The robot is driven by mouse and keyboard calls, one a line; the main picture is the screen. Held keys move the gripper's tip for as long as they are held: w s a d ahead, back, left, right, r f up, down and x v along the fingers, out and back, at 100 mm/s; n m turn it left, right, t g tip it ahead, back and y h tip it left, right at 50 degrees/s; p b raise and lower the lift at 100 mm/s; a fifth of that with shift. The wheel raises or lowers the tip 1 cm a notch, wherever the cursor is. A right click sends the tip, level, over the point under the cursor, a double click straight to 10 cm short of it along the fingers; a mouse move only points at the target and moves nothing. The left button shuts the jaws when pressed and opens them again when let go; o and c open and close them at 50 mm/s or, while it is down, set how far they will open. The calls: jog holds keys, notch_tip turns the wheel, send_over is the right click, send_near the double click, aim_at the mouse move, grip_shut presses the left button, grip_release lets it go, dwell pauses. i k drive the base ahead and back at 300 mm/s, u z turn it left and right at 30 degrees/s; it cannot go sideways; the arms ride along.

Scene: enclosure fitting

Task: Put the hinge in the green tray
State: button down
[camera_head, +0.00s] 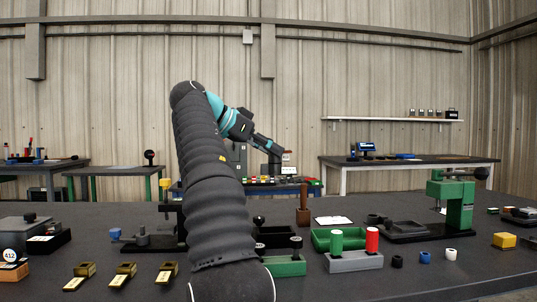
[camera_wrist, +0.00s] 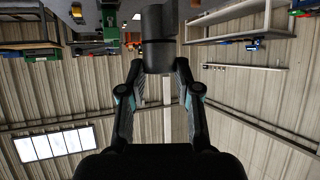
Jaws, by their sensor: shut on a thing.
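My gripper (camera_head: 272,146) is raised above the table in the head view, pointing away to the right and slightly down. In the wrist view my gripper (camera_wrist: 158,72) has its fingers closed on a dark two-part barrel that looks like the hinge (camera_wrist: 158,32). The green tray (camera_head: 319,241) lies on the table to the right of my arm, low and open. It is partly hidden behind a green and a red cylinder. The gripper is well above the table and apart from the tray.
A grey block (camera_head: 353,262) holding the green and red cylinders stands in front of the tray. A green block (camera_head: 285,267) with black knobs is left of it. A brown upright handle (camera_head: 303,208) stands behind. A green press (camera_head: 459,205) is at right. Several brass parts lie front left.

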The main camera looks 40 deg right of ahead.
aim_at(355, 243)
jog(key=z, duration=1.75)
jog(key=k, duration=0.4)
jog(key=u, duration=1.15)
